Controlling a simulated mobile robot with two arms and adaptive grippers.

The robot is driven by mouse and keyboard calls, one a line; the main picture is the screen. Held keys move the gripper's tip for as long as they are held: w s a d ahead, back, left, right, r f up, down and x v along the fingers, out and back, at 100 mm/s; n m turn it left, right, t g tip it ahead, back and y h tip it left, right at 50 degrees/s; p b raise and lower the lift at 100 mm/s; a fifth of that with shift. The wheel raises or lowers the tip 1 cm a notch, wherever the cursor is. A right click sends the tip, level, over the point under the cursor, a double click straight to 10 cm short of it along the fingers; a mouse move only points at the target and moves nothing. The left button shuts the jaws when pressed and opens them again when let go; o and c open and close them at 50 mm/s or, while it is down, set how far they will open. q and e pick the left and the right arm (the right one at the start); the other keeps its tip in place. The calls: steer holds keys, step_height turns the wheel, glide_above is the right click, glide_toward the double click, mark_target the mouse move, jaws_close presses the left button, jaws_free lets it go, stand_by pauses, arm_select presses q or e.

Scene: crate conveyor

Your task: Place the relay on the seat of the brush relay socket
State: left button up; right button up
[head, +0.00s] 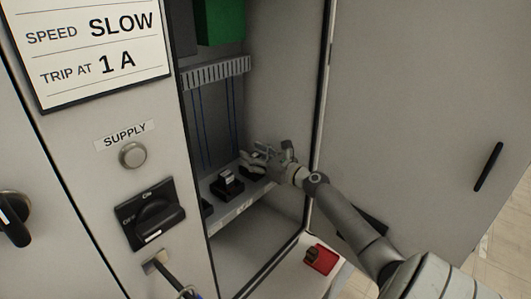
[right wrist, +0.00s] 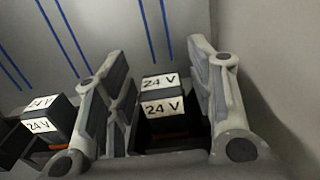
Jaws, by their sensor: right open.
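My right gripper (head: 262,158) reaches into the open cabinet over the right end of the socket shelf. In the right wrist view the gripper (right wrist: 155,58) is open, with one finger on each side of a black relay (right wrist: 161,108) labelled 24 V. The relay sits low between the fingers, and I cannot tell whether they touch it. A second 24 V relay (right wrist: 44,122) stands to its left and also shows in the head view (head: 229,178) in a dark socket (head: 227,190). The socket labels are too small to read. My left gripper is not in view.
A red tray (head: 329,264) holding a small dark part (head: 312,254) lies on a pale surface outside the cabinet. The cabinet's side wall (head: 283,95) is close to the right of my gripper. A slotted duct (head: 215,73) runs above. A rotary switch (head: 152,214) is on the front panel.

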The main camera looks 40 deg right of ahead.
steer(key=s+d+b, duration=0.1)
steer(key=s+b, duration=0.1)
steer(key=s, duration=1)
steer(key=shift+f, duration=0.1)
stand_by(0.4)
